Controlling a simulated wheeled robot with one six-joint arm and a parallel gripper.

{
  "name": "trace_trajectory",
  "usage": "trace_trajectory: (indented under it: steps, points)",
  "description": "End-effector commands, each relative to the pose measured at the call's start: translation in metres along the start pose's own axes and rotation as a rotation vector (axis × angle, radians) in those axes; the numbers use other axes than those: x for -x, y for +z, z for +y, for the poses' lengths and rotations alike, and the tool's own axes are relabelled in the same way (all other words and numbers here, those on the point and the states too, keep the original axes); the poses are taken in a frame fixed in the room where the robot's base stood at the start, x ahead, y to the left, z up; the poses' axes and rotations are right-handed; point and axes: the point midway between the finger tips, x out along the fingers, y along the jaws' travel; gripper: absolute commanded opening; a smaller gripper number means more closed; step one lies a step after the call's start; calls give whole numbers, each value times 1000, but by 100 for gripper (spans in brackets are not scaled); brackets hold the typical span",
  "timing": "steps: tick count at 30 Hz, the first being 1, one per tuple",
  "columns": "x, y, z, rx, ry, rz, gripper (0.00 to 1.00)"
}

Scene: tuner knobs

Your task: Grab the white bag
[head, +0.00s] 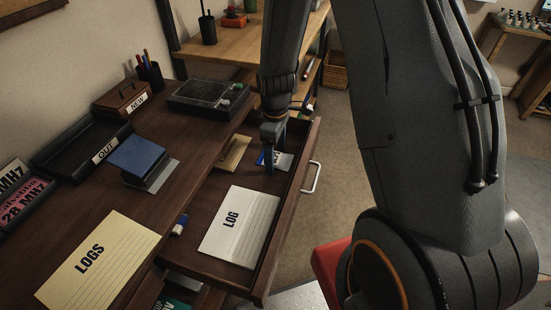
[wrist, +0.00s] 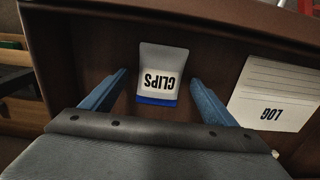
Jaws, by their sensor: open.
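A small white-grey bag (wrist: 160,62) with a CLIPS label and a blue band lies flat in the open drawer. In the wrist view the label reads upside down. In the head view the bag (head: 284,162) is partly hidden behind my gripper. My gripper (wrist: 158,78) is open, pointing down, with one blue finger on each side of the bag and nothing between them but the bag below. In the head view my gripper (head: 272,148) hangs over the drawer's far part. I cannot tell how high the fingertips are above the bag.
The drawer (head: 283,230) is pulled out, its walls close around. A white LOG pad (head: 238,228) lies in its near part, also in the wrist view (wrist: 277,93). A tan envelope (head: 235,153) lies left of the bag. The desk holds trays, boxes and a LOGS envelope (head: 100,262).

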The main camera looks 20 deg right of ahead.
Motion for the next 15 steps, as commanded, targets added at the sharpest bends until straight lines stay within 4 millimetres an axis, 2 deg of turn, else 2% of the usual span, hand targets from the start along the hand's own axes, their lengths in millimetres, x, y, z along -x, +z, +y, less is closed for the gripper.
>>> trace_trajectory:
  steps: [4, 11, 12, 15]
  points:
    - [0, 0, 0, 0, 0, 0, 79]
    - [0, 0, 0, 0, 0, 0, 40]
    - [0, 0, 0, 0, 0, 0, 36]
    - [0, 0, 0, 0, 0, 0, 36]
